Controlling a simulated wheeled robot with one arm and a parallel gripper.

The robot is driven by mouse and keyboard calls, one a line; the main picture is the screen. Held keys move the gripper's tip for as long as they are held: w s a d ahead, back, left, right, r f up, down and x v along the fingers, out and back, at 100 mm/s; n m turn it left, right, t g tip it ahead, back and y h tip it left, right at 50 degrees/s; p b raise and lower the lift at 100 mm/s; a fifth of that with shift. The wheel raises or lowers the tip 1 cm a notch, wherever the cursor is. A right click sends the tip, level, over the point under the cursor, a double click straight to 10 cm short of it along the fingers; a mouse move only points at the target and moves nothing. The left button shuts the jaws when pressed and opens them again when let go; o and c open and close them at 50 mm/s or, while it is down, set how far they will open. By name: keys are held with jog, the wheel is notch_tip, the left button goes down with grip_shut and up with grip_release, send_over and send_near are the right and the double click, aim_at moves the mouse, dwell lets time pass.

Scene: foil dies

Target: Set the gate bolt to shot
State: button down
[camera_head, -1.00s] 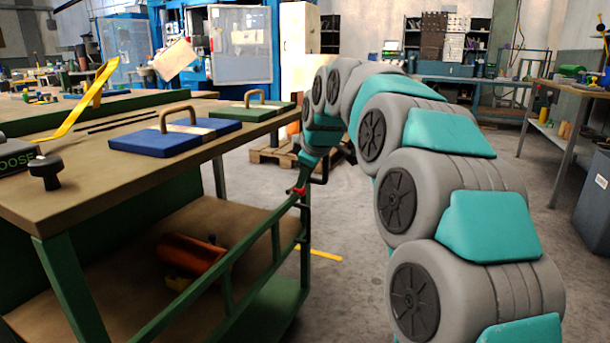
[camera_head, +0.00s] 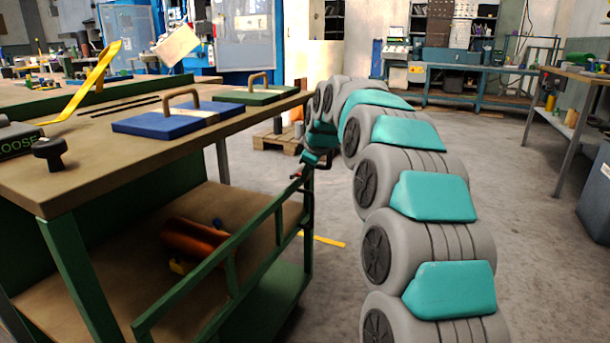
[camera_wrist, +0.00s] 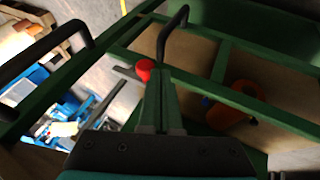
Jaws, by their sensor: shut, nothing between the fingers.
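The green gate (camera_head: 215,265) runs along the open side of the bench's lower shelf. A small red knob (camera_head: 296,177), which looks like the bolt's, shows by the upper end of the gate. In the wrist view the red knob (camera_wrist: 144,70) sits just left of my fingertips, beside a grey metal bar. I cannot tell whether it touches them. My gripper (camera_wrist: 158,78) is shut and empty. In the head view my gripper (camera_head: 303,171) is small and partly merged with the dark parts there. How far the bolt is shot is not clear.
A black looped handle (camera_wrist: 175,30) stands just beyond my fingertips. An orange-red cylinder (camera_head: 195,238) lies on the lower shelf. The bench top (camera_head: 85,185) carries blue (camera_head: 180,120) and green (camera_head: 262,95) handled plates. Floor (camera_head: 530,230) to the right is open.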

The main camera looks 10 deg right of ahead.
jog(key=w+d+p, duration=0.1)
jog(key=w, duration=0.1)
jog(key=w+d+p, duration=0.1)
jog(key=w+d, duration=0.1)
jog(key=shift+w+d, duration=0.1)
jog(key=shift+w, duration=0.15)
jog(key=shift+s, duration=0.1)
dwell(0.4)
jog(key=s+a+f+v, duration=0.1)
jog(key=s+v, duration=0.1)
jog(key=v, duration=1)
jog(key=shift+s+a, duration=0.25)
jog(key=shift+a, duration=0.3)
jog(key=shift+s, duration=0.1)
